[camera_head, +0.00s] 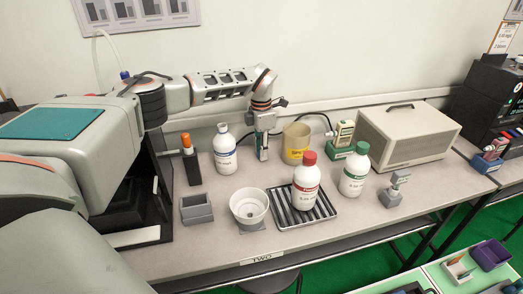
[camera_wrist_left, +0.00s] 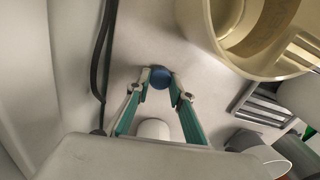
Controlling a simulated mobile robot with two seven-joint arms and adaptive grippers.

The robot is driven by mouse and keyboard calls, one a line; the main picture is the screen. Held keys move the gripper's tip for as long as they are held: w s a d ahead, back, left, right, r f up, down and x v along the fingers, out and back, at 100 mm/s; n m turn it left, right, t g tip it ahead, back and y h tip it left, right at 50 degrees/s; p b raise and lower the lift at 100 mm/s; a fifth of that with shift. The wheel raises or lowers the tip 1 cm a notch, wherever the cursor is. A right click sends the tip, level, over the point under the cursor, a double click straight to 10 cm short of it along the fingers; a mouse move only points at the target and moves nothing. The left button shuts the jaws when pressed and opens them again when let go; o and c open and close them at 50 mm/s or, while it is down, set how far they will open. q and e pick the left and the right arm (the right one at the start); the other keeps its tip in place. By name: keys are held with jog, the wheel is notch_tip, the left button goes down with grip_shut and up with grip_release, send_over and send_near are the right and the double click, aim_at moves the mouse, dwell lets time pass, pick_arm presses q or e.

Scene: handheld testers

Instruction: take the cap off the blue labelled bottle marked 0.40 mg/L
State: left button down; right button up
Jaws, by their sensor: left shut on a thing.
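The white bottle with the blue label (camera_head: 225,153) stands upright at the back of the bench. Its top shows a pale neck with no blue cap on it; the label's figures are too small to read. My left gripper (camera_head: 262,153) is to the right of this bottle. In the left wrist view its fingertips (camera_wrist_left: 160,80) are shut on a round blue cap (camera_wrist_left: 160,77). A white rounded shape (camera_wrist_left: 153,129) shows between the fingers, partly hidden by the gripper body. My right gripper is not in view.
A yellow beaker (camera_head: 296,142) is close right of my left gripper. A red-capped bottle (camera_head: 306,185) stands on a ribbed tray (camera_head: 284,216), beside a green-capped bottle (camera_head: 354,172). A white bowl (camera_head: 249,205), grey block (camera_head: 196,209) and orange-topped marker (camera_head: 187,143) are also out.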

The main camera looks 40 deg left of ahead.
pick_arm(q)
jog(key=shift+f, duration=0.2)
jog(key=c, duration=1.8)
grip_release()
